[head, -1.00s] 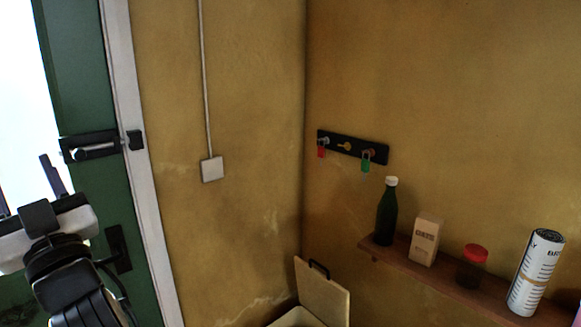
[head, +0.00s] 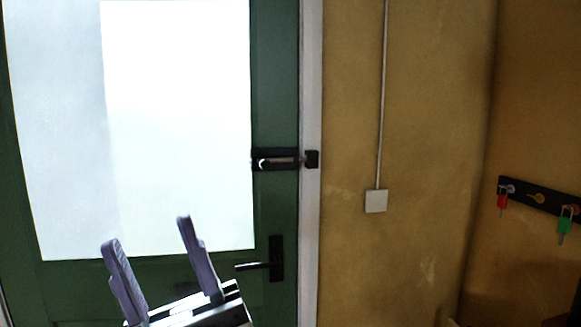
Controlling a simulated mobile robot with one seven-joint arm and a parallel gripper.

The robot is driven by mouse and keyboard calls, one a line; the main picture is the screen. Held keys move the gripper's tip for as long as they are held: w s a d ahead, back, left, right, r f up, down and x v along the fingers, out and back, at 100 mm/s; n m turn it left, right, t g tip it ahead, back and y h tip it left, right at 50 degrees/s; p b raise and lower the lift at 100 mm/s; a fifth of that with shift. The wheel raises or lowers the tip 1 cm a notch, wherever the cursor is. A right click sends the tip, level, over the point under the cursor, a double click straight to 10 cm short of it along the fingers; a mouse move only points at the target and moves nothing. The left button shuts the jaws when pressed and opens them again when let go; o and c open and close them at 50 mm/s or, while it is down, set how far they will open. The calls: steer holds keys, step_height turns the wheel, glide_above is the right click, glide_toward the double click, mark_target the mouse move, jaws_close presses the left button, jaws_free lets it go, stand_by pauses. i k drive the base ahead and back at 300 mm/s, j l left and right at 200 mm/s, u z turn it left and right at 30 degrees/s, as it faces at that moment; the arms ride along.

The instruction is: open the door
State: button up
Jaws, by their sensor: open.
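The green door (head: 275,205) with a bright glass pane (head: 180,120) fills the left half of the head view and looks closed against its white frame. A black lever handle (head: 262,266) sits low on its right side, pointing left. Above it is a black slide bolt (head: 275,160), with its keeper (head: 311,159) on the frame. The bolt's knob is at the left end; I cannot tell whether its rod enters the keeper. My gripper (head: 148,230) is open and empty, fingers pointing up, in front of the door to the left of the handle.
A white door frame (head: 310,230) borders a yellow wall (head: 430,110) with a switch box (head: 376,201) and cable.

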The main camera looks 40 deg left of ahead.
mark_target(39, 292)
steer(key=u, duration=1.9)
